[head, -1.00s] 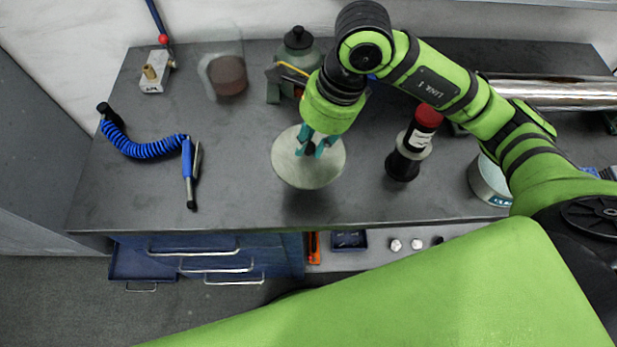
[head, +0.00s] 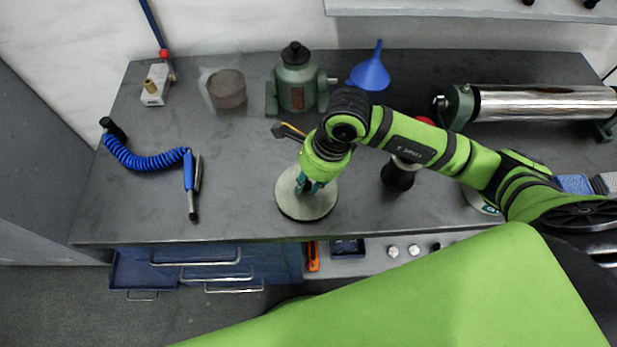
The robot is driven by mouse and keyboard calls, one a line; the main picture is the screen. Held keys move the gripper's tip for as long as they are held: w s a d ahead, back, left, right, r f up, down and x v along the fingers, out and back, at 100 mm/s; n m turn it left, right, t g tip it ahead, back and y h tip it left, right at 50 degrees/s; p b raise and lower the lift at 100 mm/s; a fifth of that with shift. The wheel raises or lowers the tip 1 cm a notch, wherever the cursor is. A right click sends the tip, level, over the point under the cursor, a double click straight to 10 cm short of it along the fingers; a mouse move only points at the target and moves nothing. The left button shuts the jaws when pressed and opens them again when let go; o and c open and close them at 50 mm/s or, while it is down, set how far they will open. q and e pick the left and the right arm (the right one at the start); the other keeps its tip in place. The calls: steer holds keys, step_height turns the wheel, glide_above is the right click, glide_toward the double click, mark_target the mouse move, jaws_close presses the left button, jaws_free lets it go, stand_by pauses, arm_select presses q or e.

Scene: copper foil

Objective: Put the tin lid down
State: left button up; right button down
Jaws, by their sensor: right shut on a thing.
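The tin lid (head: 306,204) is a round, flat, pale grey disc in the head view, at the front middle of the dark workbench. My right gripper (head: 308,187) is above the lid's middle, pointing down, with its teal fingers shut on it. The lid looks level and very close to the bench top. I cannot tell for sure whether it touches the bench. The fingertips partly hide the grip point. My left gripper is not in view.
A blue coiled air hose (head: 150,160) lies to the left. A dark bottle (head: 398,175) stands right of the lid, partly under my arm. The bench (head: 240,195) is clear left of the lid.

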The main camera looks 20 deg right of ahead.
mark_target(323, 189)
steer(key=c, duration=1.5)
jaws_free()
steer(key=shift+f, duration=0.15)
steer(key=o, duration=0.4)
steer(key=shift+o, duration=0.2)
steer(key=shift+r, duration=0.35)
steer(key=b+v, duration=0.3)
steer(key=v, duration=0.8)
steer(key=shift+r, duration=0.35)
